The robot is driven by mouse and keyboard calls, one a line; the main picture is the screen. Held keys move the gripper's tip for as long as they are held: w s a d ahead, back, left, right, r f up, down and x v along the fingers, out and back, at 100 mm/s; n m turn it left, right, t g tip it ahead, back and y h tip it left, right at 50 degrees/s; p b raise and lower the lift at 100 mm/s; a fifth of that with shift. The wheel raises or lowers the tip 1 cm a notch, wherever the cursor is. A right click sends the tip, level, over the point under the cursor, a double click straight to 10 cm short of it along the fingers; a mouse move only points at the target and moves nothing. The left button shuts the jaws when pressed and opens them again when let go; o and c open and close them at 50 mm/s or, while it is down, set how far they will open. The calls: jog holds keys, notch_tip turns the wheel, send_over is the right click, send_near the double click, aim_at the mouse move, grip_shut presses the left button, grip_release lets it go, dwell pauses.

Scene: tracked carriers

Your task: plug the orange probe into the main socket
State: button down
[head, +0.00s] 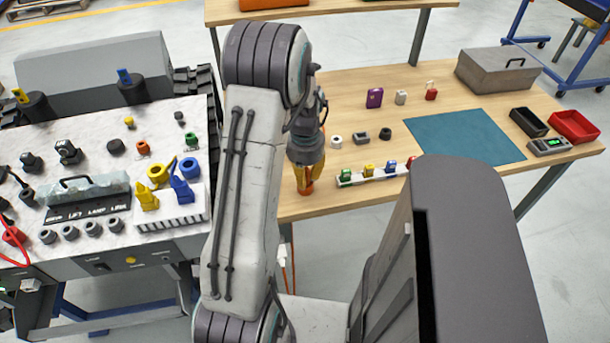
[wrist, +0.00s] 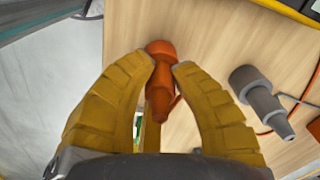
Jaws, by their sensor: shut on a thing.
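My gripper (head: 307,182) is over the front left edge of the wooden table. In the wrist view its two yellow fingers (wrist: 163,68) are closed around the orange probe (wrist: 160,92), which has a rounded head and a narrower body. The probe's lower end is partly hidden by my gripper. A little of the probe shows in the head view (head: 305,190). On the carrier (head: 95,112) at left, a row of dark round sockets (head: 92,228) lies below a black label strip reading LIFT, LAMP, LINK. The leftmost label is too blurred to read, so I cannot tell which socket is main.
A grey plug-like part (wrist: 258,98) with an orange cable lies beside the probe. A white rack (head: 345,182) holds several coloured plugs. Yellow (head: 147,197) and blue (head: 182,190) parts stand on the carrier. The teal mat (head: 450,138) is bare.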

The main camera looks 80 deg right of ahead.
jog(key=shift+r, duration=0.25)
jog(key=shift+r+p, duration=1)
jog(key=shift+r, duration=0.1)
jog(key=shift+r, duration=0.15)
jog(key=shift+r+p, duration=1.25)
jog(key=shift+r, duration=0.4)
jog(key=c, duration=1.7)
grip_release()
grip_shut()
